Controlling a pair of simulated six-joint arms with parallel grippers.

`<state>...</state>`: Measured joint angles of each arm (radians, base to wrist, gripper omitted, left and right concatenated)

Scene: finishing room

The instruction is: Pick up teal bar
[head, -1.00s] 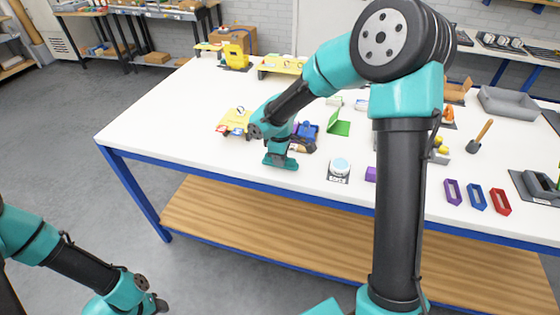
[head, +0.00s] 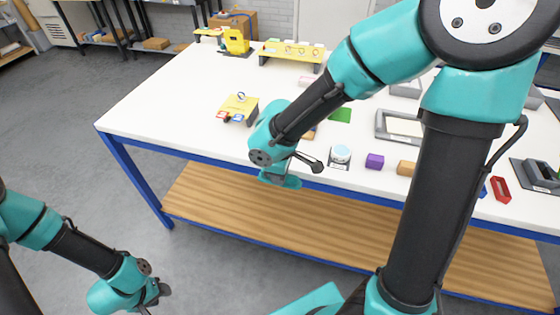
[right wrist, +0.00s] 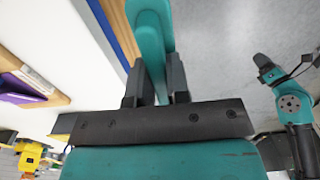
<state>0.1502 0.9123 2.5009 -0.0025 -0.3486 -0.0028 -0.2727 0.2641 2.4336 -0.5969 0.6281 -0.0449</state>
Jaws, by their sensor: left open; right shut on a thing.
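My right gripper (head: 284,176) is over the front edge of the white table (head: 180,95). In the right wrist view its fingers (right wrist: 157,85) are shut on the teal bar (right wrist: 151,35), which reaches away from between them past the table edge. In the head view a teal piece, likely the bar (head: 287,182), shows just below the right wrist; the arm hides much of the grip. My left gripper (head: 150,303) is open and low over the floor at the lower left, away from the table.
A yellow stand (head: 240,104) is to the left. A grey tray (head: 382,130) lies behind. The table's left front is bare.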

